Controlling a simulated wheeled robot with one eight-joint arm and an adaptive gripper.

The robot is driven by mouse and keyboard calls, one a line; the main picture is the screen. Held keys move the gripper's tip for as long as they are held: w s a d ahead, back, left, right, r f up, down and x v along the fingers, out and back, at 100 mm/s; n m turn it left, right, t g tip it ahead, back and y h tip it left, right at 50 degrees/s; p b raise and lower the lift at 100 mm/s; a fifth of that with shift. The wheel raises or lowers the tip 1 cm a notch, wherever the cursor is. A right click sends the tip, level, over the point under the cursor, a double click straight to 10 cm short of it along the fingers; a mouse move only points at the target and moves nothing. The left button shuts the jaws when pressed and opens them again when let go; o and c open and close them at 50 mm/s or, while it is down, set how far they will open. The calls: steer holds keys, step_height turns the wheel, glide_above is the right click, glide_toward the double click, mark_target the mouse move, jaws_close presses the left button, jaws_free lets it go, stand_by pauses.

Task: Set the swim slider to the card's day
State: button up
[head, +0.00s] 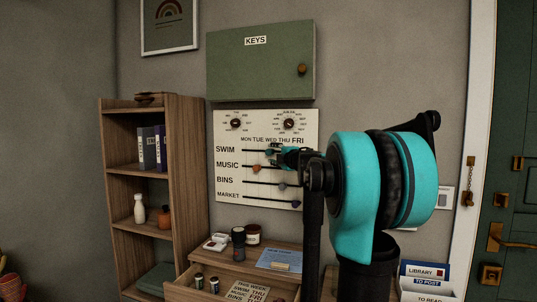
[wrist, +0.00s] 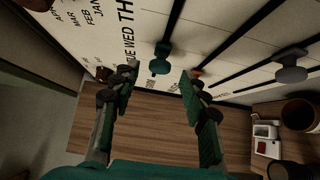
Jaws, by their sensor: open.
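The white day board (head: 230,133) hangs on the wall, with SWIM, MUSIC, BINS and MARKET rows under the headings MON to FRI. My gripper (head: 274,154) is at the SWIM row and hides its knob in the head view. In the wrist view my gripper (wrist: 158,84) is open and empty. A teal knob (wrist: 160,61), apparently the swim slider, stands just beyond the fingertips, in line with the gap. Its day cannot be told. The week card (head: 248,292) lies in the open drawer; its small lettering is hard to read.
The orange MUSIC knob (head: 257,168) and grey BINS knob (head: 283,185) sit close below; the orange one also shows beside the right finger in the wrist view (wrist: 196,72). A green key cabinet (head: 255,75) hangs above.

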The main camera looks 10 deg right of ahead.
mark_target(269, 152)
steer(key=shift+x, duration=2.35)
jaws_close()
